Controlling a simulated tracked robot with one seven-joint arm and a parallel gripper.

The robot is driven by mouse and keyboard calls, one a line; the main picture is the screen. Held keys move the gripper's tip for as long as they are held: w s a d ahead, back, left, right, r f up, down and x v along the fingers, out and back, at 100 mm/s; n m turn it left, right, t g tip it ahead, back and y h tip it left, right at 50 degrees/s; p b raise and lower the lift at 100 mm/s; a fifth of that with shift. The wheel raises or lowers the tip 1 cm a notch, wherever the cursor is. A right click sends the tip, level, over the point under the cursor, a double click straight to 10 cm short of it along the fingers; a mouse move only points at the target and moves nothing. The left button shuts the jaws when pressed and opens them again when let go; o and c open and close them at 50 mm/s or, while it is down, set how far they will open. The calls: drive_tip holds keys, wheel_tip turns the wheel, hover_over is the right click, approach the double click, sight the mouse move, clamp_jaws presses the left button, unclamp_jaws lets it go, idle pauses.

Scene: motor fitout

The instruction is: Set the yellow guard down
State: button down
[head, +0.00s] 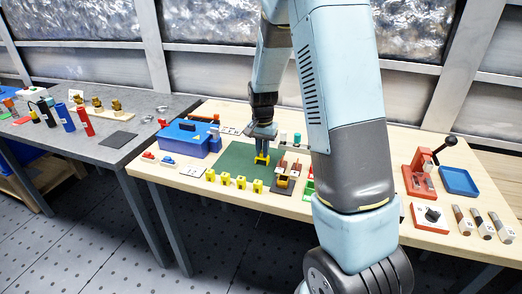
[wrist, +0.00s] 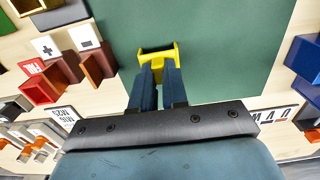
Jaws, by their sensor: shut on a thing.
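The yellow guard (wrist: 158,52) is between the tips of my gripper (wrist: 158,72) in the wrist view. My gripper is shut on it, with the blue fingers close together. In the head view my gripper (head: 263,148) points down over the green mat (head: 236,160), with the yellow guard (head: 262,159) at its tips near the mat's right part. The guard is at or just above the mat; I cannot tell if it touches. The fingers hide part of the guard.
Several similar yellow pieces (head: 225,179) stand in a row along the front of the mat. A blue box (head: 187,138) stands left of the mat, and red and brown blocks (head: 284,178) stand to its right. The mat around the guard is clear.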

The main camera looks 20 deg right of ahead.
drive_tip(key=shift+f, duration=0.1)
drive_tip(key=c, duration=1.1)
unclamp_jaws()
drive_tip(key=shift+c, duration=0.2)
wheel_tip(320, 180, up, 12)
drive_tip(key=s+r+n+t, duration=0.3)
drive_tip(key=s+r, duration=0.8)
drive_tip(key=s, duration=0.2)
drive_tip(key=s+r+n+t, duration=0.1)
drive_tip(key=s+n, duration=0.1)
drive_tip(key=s, duration=0.6)
drive_tip(key=s+r+n+t, duration=0.1)
drive_tip(key=s+r+n, duration=0.1)
drive_tip(key=s, duration=0.5)
drive_tip(key=shift+s+a+r+t, duration=0.3)
drive_tip(key=shift+s, duration=0.05)
